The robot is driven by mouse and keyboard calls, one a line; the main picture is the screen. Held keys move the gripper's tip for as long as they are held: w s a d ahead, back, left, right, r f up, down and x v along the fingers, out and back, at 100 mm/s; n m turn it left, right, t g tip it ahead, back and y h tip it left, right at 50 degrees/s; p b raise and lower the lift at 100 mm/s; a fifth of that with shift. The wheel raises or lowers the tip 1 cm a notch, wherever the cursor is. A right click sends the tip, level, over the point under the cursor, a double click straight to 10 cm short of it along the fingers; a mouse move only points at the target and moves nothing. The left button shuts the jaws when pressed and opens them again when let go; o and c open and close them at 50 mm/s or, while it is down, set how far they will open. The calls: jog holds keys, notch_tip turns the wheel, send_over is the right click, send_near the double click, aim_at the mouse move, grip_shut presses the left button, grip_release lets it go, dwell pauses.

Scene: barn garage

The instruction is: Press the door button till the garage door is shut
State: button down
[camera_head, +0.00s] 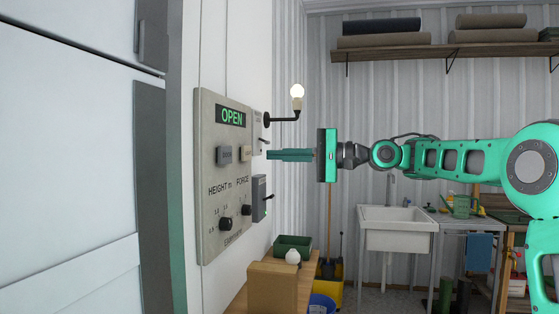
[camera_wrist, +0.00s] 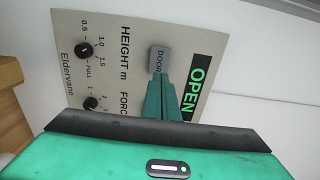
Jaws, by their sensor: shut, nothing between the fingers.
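The control panel (camera_head: 228,180) is beige and fixed to the wall at left, with a display (camera_head: 230,117) reading OPEN in green. The fingers hide part of the panel there.
Height and force knobs (camera_head: 225,224) sit low on the panel. A bulb on a black bracket (camera_head: 297,92) projects from the wall above my gripper. A grey switch box (camera_head: 260,198) is below it. A wooden bench (camera_head: 303,284) with boxes stands underneath; a sink (camera_head: 398,229) is behind.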

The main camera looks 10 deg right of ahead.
aim_at(227, 155)
jog(key=x, duration=1.1)
